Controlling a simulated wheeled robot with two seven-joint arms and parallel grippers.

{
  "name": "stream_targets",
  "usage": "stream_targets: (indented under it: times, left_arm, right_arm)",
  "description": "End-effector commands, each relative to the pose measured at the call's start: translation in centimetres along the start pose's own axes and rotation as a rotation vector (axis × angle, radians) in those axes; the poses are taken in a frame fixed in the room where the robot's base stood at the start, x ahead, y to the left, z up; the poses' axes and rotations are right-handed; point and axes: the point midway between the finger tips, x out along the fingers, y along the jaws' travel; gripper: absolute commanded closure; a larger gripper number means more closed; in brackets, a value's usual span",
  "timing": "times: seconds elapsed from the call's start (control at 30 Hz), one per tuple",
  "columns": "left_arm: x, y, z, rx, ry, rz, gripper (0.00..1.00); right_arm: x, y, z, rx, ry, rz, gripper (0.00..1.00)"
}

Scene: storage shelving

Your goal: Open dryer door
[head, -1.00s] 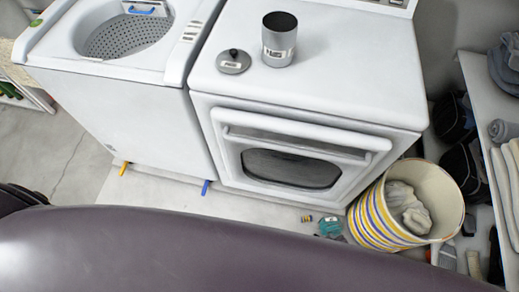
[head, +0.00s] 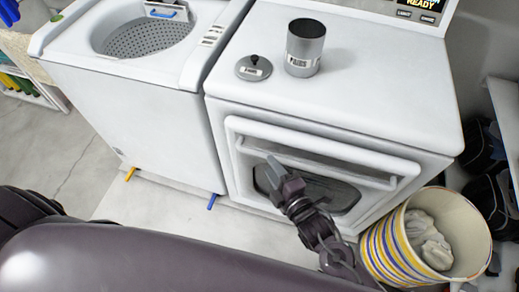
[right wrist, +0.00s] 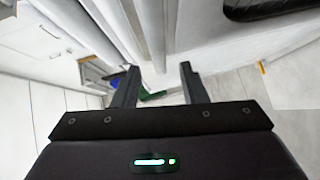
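The white dryer (head: 350,90) stands on the right in the head view. Its front door (head: 240,185) has a dark window (head: 345,195) and a long white handle bar (head: 330,165) across its upper part. The door looks shut. My right gripper (head: 275,168) is in front of the door, near the left part of the handle; contact cannot be told. In the right wrist view my right gripper (right wrist: 158,78) has its two fingers apart with nothing between them, and white dryer parts show just beyond. My left gripper is not in view.
A white washer (head: 140,100) with an open top stands left of the dryer. A grey canister (head: 305,50) and a round lid (head: 254,68) sit on the dryer. A striped laundry basket (head: 390,250) stands close by the dryer's right front corner.

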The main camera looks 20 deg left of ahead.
Motion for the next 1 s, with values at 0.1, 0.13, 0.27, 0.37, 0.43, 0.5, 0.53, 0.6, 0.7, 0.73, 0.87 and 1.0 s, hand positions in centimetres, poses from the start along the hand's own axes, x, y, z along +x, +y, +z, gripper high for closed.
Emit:
stream_targets:
  times: [0.1, 0.13, 0.27, 0.37, 0.43, 0.5, 0.53, 0.6, 0.7, 0.73, 0.87, 1.0]
  left_arm:
    - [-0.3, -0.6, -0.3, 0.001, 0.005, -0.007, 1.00]
    - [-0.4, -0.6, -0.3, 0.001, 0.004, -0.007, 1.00]
    - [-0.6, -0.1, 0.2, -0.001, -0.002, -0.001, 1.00]
    - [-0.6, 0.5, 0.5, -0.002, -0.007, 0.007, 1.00]
    - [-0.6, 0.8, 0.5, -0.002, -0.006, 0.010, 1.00]
    - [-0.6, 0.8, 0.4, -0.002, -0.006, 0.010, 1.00]
    - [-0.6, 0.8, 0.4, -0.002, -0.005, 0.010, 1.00]
    - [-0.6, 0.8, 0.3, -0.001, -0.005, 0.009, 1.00]
    - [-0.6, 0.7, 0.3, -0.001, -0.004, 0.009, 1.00]
    - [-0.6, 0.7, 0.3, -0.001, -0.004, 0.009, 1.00]
    - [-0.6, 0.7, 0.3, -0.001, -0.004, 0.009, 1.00]
    - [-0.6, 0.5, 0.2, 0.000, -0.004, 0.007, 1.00]
  right_arm:
    - [1.9, 0.2, 0.0, 0.002, -0.001, 0.001, 0.61]
    - [2.5, 0.2, 0.0, 0.002, -0.002, 0.001, 0.61]
    - [4.5, 0.2, 0.0, 0.002, 0.000, 0.001, 0.61]
    - [5.8, 0.1, 0.0, 0.002, -0.001, 0.000, 0.61]
    - [6.3, 0.0, 0.0, 0.003, -0.001, -0.001, 0.61]
    - [6.7, 0.0, 0.0, 0.003, -0.001, -0.002, 0.61]
    - [6.8, -0.1, 0.1, 0.002, -0.001, -0.002, 0.61]
    - [6.8, -0.1, 0.1, 0.002, -0.001, -0.002, 0.61]
    - [6.8, -0.1, 0.1, 0.002, -0.001, -0.002, 0.61]
    - [6.8, -0.1, 0.1, 0.003, -0.001, -0.002, 0.61]
    - [6.8, -0.1, 0.1, 0.003, -0.001, -0.002, 0.72]
    - [6.8, -0.1, 0.1, 0.003, -0.001, -0.003, 0.90]
